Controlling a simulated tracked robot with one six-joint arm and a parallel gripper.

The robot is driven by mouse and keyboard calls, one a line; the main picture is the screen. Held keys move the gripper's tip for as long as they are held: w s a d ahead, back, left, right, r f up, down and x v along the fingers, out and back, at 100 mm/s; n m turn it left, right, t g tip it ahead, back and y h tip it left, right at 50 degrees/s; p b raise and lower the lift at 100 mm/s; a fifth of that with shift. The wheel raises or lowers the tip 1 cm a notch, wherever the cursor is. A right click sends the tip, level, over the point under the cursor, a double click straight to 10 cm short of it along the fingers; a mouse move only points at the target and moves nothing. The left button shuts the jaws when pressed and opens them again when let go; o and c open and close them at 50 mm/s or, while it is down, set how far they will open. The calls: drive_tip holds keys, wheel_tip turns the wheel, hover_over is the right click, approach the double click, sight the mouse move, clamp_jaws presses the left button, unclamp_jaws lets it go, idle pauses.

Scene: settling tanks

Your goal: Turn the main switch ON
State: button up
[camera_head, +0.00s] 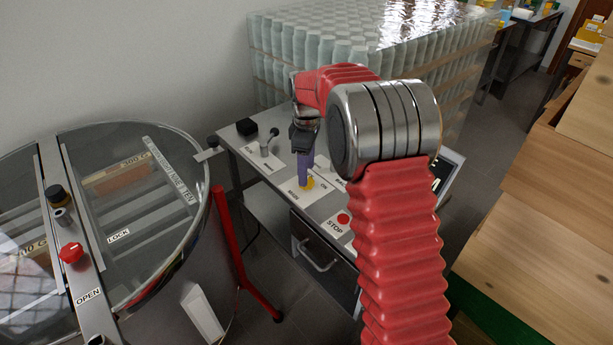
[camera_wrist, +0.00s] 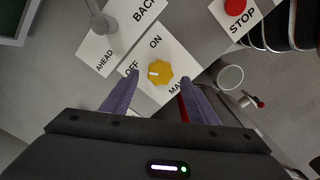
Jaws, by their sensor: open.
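The main switch is a yellow lobed knob (camera_wrist: 160,72) on a white plate (camera_wrist: 152,42) marked OFF, ON and MAIN. Its white mark lies on the left side of the knob, towards the word OFF in the wrist view. My gripper (camera_wrist: 158,80) is open, its two purple fingers on either side of the knob in that view. Whether they touch the knob cannot be told. In the head view my gripper (camera_head: 305,176) points down at the yellow knob (camera_head: 310,184), hiding part of it and its plate.
A lever (camera_head: 267,143) on an AHEAD/BACK plate stands near the switch, with a black block (camera_head: 247,128) behind it. A red STOP button (camera_head: 344,218) is on the other side. A glass-covered round tank (camera_head: 170,225) stands left, wrapped jars (camera_head: 290,55) behind, wooden boxes (camera_head: 540,200) right.

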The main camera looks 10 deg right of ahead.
drive_tip(key=shift+f, duration=1.6)
drive_tip(key=shift+c, duration=0.5)
drive_tip(key=c, duration=0.9)
